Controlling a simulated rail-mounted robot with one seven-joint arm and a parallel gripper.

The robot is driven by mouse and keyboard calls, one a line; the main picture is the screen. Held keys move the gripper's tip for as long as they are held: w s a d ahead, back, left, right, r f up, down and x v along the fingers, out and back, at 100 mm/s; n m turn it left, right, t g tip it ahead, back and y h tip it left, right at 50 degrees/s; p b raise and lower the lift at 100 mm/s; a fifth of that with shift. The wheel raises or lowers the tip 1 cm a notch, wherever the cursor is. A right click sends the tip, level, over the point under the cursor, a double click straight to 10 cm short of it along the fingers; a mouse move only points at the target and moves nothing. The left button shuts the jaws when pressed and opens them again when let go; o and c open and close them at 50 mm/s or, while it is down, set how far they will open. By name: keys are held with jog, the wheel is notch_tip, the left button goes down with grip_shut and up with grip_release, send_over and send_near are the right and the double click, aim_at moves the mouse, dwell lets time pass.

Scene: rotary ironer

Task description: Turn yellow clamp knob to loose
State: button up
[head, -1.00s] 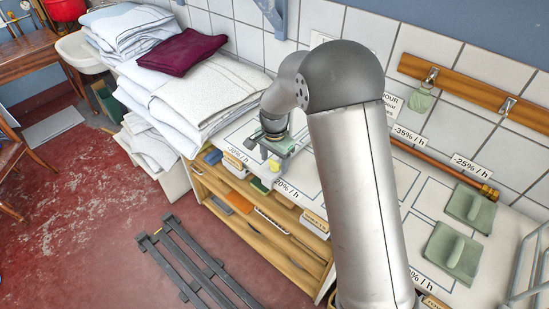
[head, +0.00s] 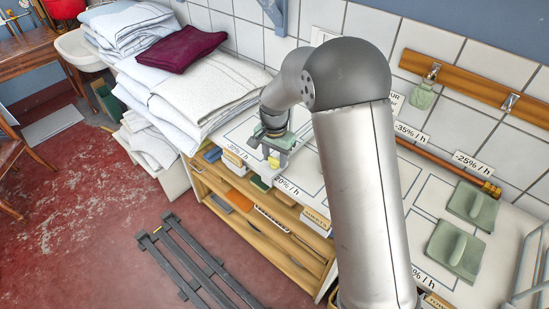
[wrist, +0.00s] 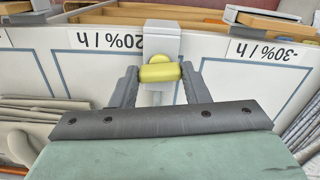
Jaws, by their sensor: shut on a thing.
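The yellow clamp knob (wrist: 159,72) is in the middle of the wrist view, in front of a pale grey clamp block (wrist: 163,40) at the table edge. My gripper (wrist: 159,76) has one finger on each side of the knob and is shut on it. In the head view the knob (head: 274,161) is a small yellow spot just below my gripper (head: 269,153). The fingers partly hide it there, and its exact turn angle is hard to tell.
A white table with outlined fields and percent labels (head: 286,186) lies around the clamp, above wooden shelves (head: 250,218). Folded linens (head: 205,90) are stacked to the left. Green pads with handles (head: 455,250) lie on the right. Dark rails (head: 205,265) lie on the floor.

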aim_at(275, 158)
jog(key=n+b, duration=0.2)
jog(key=n, duration=0.1)
jog(key=shift+f+n, duration=0.1)
jog(key=shift+n, duration=0.2)
jog(key=n+b, duration=0.1)
jog(key=n, duration=0.3)
jog(key=shift+n+b, duration=0.3)
jog(key=n+b, duration=0.1)
jog(key=n, duration=0.3)
jog(key=shift+n, duration=2)
jog(key=o, duration=1)
notch_tip(275, 158, up, 18)
jog(key=shift+f+b, duration=0.15)
jog(key=shift+b, duration=0.45)
